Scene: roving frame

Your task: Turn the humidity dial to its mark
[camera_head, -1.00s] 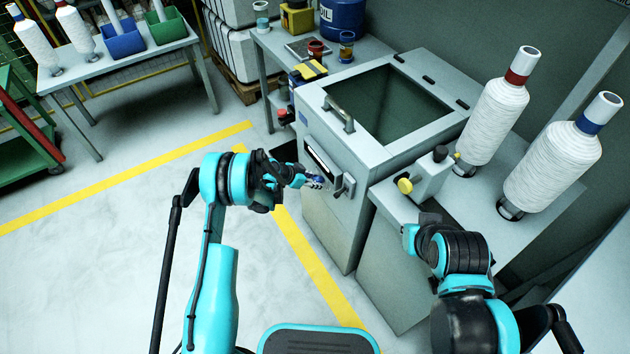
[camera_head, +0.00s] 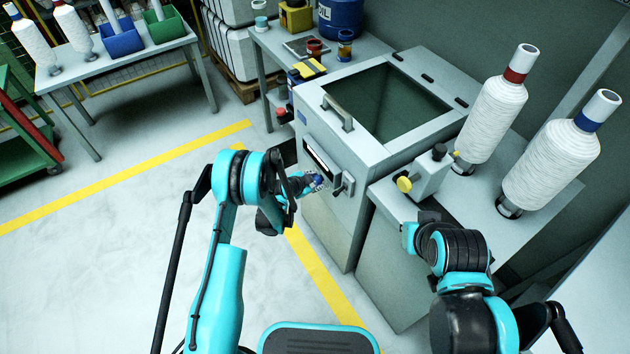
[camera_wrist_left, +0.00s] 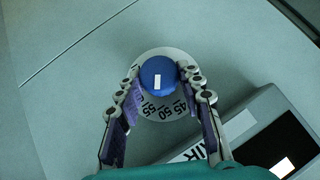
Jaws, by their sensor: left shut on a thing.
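The humidity dial is a blue round knob (camera_wrist_left: 158,76) with a white mark, on a pale disc (camera_wrist_left: 165,111) with printed numbers; 45, 50 and 55 are readable. The knob also shows in the head view (camera_head: 317,180) on the front of a grey cabinet (camera_head: 325,218). My left gripper (camera_head: 312,183) is shut on the knob, one finger on each side, as the left wrist view (camera_wrist_left: 162,78) shows. Part of the disc is hidden by the knob and fingers. My right gripper (camera_head: 410,236) hangs near the machine's lower right; its fingers are not clear.
A dark panel (camera_wrist_left: 260,138) with white markings lies beside the dial. The cabinet has a handle (camera_head: 338,112) and a dark lid window. Floor on the left is open.

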